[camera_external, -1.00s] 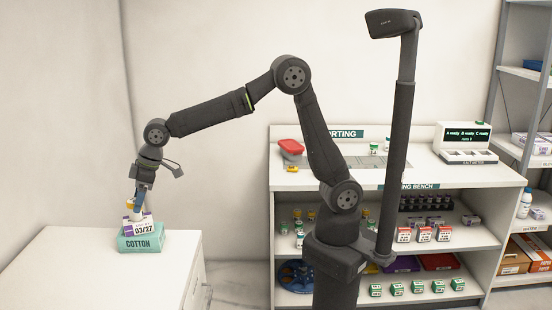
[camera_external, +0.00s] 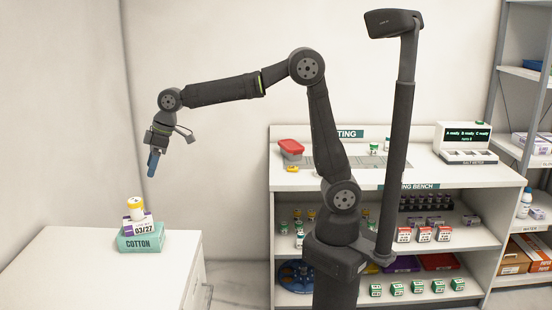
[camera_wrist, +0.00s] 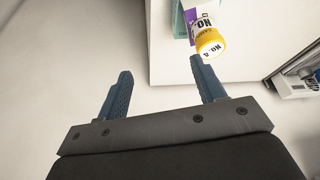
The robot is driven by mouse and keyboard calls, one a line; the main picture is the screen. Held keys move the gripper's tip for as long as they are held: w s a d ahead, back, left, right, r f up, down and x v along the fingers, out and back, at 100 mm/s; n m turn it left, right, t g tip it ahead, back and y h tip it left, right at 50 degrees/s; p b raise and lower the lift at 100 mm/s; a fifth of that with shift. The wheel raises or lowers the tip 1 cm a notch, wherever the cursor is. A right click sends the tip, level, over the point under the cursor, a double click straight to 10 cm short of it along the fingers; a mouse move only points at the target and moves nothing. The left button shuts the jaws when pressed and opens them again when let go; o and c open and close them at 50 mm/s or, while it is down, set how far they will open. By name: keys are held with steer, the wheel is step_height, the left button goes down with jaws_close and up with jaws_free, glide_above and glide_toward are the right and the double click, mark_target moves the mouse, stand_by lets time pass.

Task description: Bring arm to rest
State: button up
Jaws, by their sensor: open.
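My gripper (camera_external: 153,163) hangs from my raised arm above the white cabinet at the left, clear of everything. In the wrist view its two blue fingers (camera_wrist: 160,88) are spread apart with nothing between them. Below it, a yellow-capped bottle (camera_external: 136,208) stands on a white and purple box marked 03/27 (camera_external: 139,227), which sits on a teal COTTON box (camera_external: 141,240). The bottle also shows in the wrist view (camera_wrist: 208,40), beyond the right finger.
The stack rests on the white cabinet top (camera_external: 70,260), otherwise bare. A white bench (camera_external: 450,175) with a red container (camera_external: 291,147), a display unit (camera_external: 464,140) and stocked shelves stands behind my base. A grey shelving rack (camera_external: 525,75) is at the far right.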

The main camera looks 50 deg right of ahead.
steer(key=w+d+f+m+t+h, duration=0.15)
steer(key=w+d+m, duration=0.55)
steer(key=w+d, duration=1.5)
steer(key=w+d+f+m+h, duration=0.1)
steer(key=w+d+m, duration=0.2)
steer(key=d, duration=1.2)
steer(key=w+d+f+m+h, duration=0.1)
steer(key=w+d+m, duration=0.2)
steer(key=d, duration=1.3)
steer(key=w+t, duration=0.1)
steer(key=w, duration=0.2)
steer(key=shift+w+f+h, duration=0.2)
steer(key=shift+h, duration=0.15)
